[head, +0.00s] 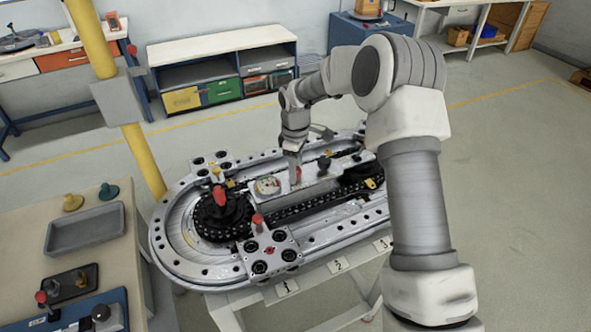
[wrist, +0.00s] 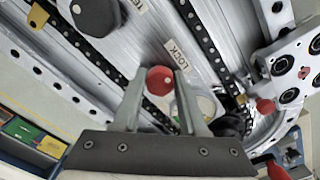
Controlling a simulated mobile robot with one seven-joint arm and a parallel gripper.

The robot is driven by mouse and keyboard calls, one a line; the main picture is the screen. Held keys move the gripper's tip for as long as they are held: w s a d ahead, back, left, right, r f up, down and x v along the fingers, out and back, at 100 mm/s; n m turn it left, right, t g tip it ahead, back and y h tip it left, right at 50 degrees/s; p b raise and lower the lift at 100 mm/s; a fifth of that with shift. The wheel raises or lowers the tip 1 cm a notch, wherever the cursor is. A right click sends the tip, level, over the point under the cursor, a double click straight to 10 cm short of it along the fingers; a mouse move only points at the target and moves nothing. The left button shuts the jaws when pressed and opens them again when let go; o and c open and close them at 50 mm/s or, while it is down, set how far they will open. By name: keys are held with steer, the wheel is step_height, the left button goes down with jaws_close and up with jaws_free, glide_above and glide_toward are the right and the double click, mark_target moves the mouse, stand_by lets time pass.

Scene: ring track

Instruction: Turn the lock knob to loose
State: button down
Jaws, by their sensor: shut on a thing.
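The red lock knob (wrist: 160,80) sits between my two fingertips in the wrist view, beside a white label reading LOCK (wrist: 184,62). My gripper (wrist: 160,88) is shut on this knob, one finger at each side. In the head view my gripper (head: 295,170) reaches down to the middle plate of the ring track, and a bit of the red knob (head: 298,175) shows at its tip. A round pale dial (head: 268,186) lies on the plate left of it, partly hidden by a finger in the wrist view. I cannot read the knob's turn setting.
A black knob (head: 324,163) stands right of my gripper, beside a partly cut-off label in the wrist view. A carriage with a red-topped pin (head: 257,220) sits on the near rail. Another red handle (head: 219,195) stands on the left wheel. A yellow post (head: 140,155) rises at left.

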steer(key=shift+c, duration=2.2)
jaws_free()
step_height(320, 180, up, 18)
steer(key=shift+f, duration=0.25)
steer(key=s+d+r+m+t, duration=0.1)
steer(key=s+d+r+m, duration=0.2)
steer(key=s+r, duration=0.35)
steer(key=s+d+r+m+t, duration=0.2)
steer(key=s+d+r+m, duration=0.15)
steer(key=s, duration=0.55)
steer(key=s+d+f+m+t, duration=0.1)
steer(key=s+d+m, duration=0.1)
steer(key=s, duration=0.7)
steer(key=s+d+f+m+t, duration=0.1)
steer(key=s+d+m, duration=0.2)
steer(key=s+m, duration=0.2)
steer(key=s, duration=0.3)
steer(key=shift+s+f+t, duration=0.3)
steer(key=shift+s, duration=0.05)
